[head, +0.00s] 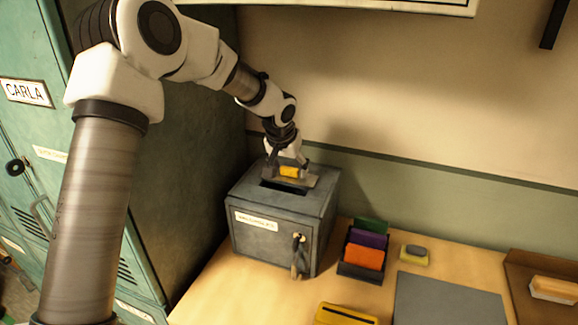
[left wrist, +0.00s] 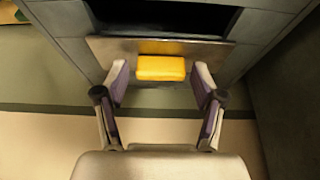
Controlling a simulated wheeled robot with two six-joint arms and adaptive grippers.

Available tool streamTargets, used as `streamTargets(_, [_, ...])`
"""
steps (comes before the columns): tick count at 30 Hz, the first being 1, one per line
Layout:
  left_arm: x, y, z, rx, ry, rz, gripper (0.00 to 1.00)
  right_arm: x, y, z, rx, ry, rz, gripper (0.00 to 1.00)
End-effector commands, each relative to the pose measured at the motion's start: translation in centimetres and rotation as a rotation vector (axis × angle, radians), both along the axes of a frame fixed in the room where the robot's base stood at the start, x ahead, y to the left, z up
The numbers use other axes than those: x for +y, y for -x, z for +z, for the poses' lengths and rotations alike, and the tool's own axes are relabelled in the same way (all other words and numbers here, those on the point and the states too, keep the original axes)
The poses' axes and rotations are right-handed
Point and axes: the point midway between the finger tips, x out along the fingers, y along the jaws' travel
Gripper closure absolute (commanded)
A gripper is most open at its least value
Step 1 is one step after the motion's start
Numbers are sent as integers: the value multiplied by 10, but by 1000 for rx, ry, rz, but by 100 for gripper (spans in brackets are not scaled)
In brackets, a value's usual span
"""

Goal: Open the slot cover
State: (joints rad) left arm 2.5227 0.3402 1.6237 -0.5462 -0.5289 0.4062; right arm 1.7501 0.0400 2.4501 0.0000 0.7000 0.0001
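The dark grey box (head: 270,225) stands on the wooden desk against the wall, with a slot in its top. The slot cover (head: 309,181) is a flat metal plate with a yellow grip (head: 290,172). The plate lies behind the slot, toward the wall, and the dark slot opening (left wrist: 165,14) shows uncovered beside it. My left gripper (head: 287,167) is over the plate. In the left wrist view its fingers (left wrist: 161,85) stand on either side of the yellow grip (left wrist: 161,68), with a gap on each side. My right gripper is not in view.
Keys (head: 297,258) hang at the box's front. Right of it are a rack with coloured cards (head: 365,256), a small grey-topped yellow block (head: 414,254), a grey mat (head: 448,300) and a brown tray (head: 520,275). Green lockers (head: 190,130) stand close on the left.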

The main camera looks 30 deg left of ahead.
Motion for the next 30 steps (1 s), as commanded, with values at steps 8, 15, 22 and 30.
streamTargets(8, [0,-1,0,2,0,0,100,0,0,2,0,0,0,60])
streamTargets(15, [3,-11,-1,3,-1,1,100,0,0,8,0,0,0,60])
streamTargets(22, [3,-11,-1,3,-1,1,23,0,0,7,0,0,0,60])
streamTargets(30, [3,-11,0,1,-1,0,23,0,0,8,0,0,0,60])
